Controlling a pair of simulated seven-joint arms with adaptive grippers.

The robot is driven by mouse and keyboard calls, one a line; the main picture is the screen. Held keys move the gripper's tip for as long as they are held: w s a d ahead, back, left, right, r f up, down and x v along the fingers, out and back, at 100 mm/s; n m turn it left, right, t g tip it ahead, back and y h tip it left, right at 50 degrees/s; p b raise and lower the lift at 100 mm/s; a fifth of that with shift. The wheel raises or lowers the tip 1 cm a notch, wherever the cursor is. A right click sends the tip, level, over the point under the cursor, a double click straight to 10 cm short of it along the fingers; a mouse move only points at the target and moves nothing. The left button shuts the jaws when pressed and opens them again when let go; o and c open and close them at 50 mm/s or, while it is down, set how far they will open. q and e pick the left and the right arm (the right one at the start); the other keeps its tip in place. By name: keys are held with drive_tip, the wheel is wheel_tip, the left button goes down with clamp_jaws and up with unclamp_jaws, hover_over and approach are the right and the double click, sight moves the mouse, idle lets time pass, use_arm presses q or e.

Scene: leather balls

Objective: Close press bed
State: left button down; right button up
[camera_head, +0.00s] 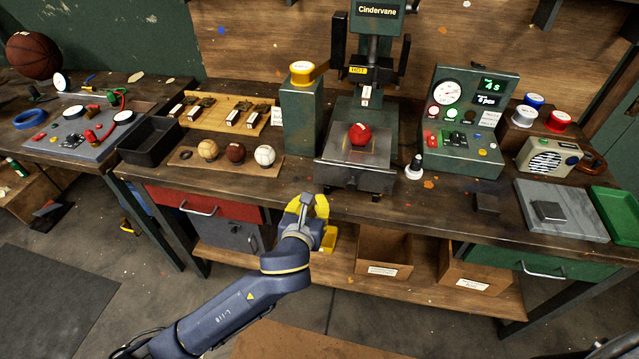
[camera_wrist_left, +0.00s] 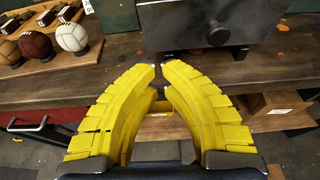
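The press bed (camera_head: 340,150) is a grey metal plate drawn out in front of the green press (camera_head: 376,55) marked Cindervane. A red ball (camera_head: 360,134) rests on the bed. In the left wrist view the bed's dark front face (camera_wrist_left: 185,24) carries a round black knob (camera_wrist_left: 218,34). My left gripper (camera_head: 307,206), with yellow ribbed fingers, is in front of the bench edge, left of and below the bed front. In the wrist view its fingertips (camera_wrist_left: 160,66) nearly meet, with only a thin gap and nothing between them, apart from the bed. My right gripper is not in view.
A green pillar with a yellow button (camera_head: 302,72) stands left of the bed. Three balls on a wooden board (camera_head: 222,162) lie further left. A control box (camera_head: 462,140) and a small black-and-white knob (camera_head: 414,168) stand to the right. Open wooden bins (camera_head: 383,254) sit below.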

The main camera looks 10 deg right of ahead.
sight(321, 179)
use_arm(q)
drive_tip(key=x, duration=0.6)
drive_tip(key=shift+w+d+r, duration=0.1)
drive_tip(key=shift+w+r, duration=0.05)
drive_tip(key=shift+r, duration=0.15)
drive_tip(key=shift+w+d, duration=0.3)
drive_tip(key=shift+w, duration=0.45)
